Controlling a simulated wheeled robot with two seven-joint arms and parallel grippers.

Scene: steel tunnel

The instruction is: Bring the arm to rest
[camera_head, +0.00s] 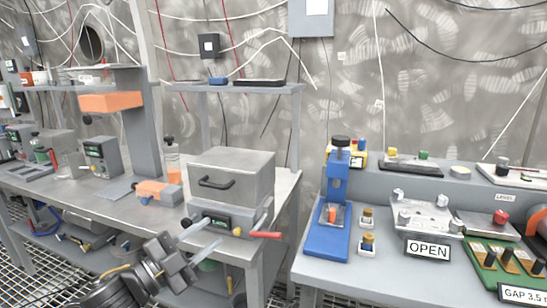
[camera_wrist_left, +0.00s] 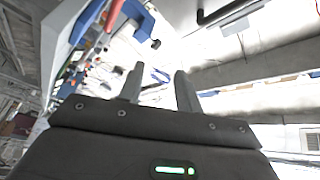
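My left arm (camera_head: 120,285) comes in from the bottom left in the head view. My left gripper (camera_head: 213,231) is raised in front of the left bench, near the lower front of the grey box-shaped device with a black handle (camera_head: 232,177). Its two pale fingers stand apart with nothing between them. The left wrist view also shows the left gripper (camera_wrist_left: 158,74) with its fingers spread and empty. I cannot tell whether the fingers touch the device. My right arm and gripper are not in view.
A red lever (camera_head: 265,235) sticks out beside the gripper. A blue press (camera_head: 328,225) stands on the right bench, with an OPEN sign (camera_head: 427,248) and several small fixtures. An orange-and-grey tool (camera_head: 158,190) lies on the left bench. A gap separates the benches.

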